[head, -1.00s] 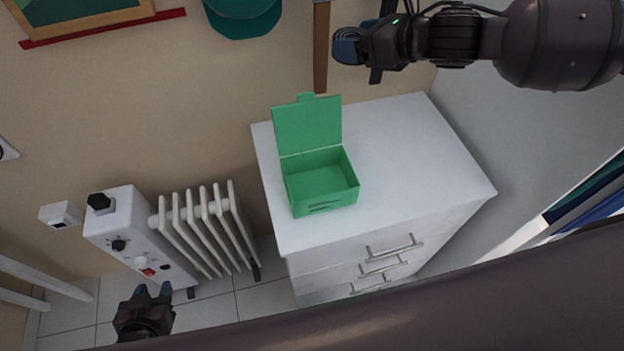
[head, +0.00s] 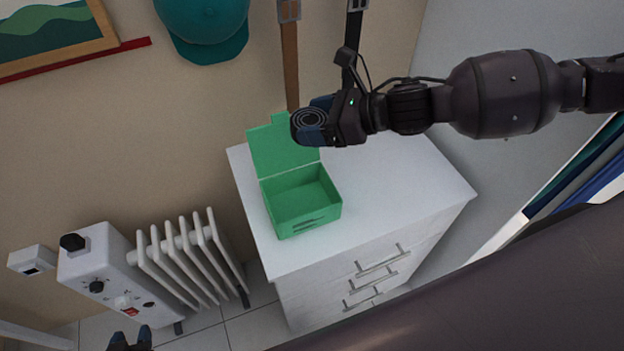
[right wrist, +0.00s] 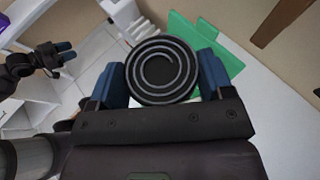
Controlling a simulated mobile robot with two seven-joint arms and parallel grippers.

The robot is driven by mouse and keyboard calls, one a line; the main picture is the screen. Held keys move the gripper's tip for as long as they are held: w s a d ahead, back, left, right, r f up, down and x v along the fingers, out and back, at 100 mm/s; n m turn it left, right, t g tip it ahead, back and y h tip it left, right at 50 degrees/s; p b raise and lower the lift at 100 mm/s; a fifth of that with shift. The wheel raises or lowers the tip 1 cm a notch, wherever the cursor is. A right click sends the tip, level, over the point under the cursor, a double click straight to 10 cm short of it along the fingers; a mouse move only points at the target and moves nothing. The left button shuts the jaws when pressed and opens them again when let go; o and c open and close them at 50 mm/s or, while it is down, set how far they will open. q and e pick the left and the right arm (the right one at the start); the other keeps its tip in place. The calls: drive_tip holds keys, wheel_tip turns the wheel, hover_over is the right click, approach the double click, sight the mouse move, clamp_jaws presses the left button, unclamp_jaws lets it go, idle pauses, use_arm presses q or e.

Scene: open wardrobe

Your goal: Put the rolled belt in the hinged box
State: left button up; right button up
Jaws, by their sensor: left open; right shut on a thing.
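The green hinged box (head: 302,203) stands on the white drawer unit with its lid (head: 272,148) raised at the back; its inside looks empty. My right gripper (head: 312,122) is shut on the dark rolled belt (head: 308,119), in front of the upper right of the raised lid in the head view. In the right wrist view the belt (right wrist: 161,70) shows as a spiral between the two blue fingertips, with part of the green box (right wrist: 205,42) behind it. My left gripper (head: 131,338) is open and empty at the bottom left, low beside the heater.
The white drawer unit (head: 400,195) has free top to the right of the box. A white radiator (head: 190,262) stands left of it. A brown belt (head: 290,65) and a dark strap hang on the wall behind, near a teal cap (head: 205,25).

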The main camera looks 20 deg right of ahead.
wheel_tip(320, 180, down, 15)
drive_tip(key=b, duration=0.1)
idle(0.4)
drive_tip(key=shift+f+b, duration=0.4)
drive_tip(key=shift+f, duration=0.3)
drive_tip(key=o, duration=1)
drive_tip(key=shift+r, duration=0.15)
drive_tip(key=v, duration=1.2)
drive_tip(key=shift+r, duration=0.45)
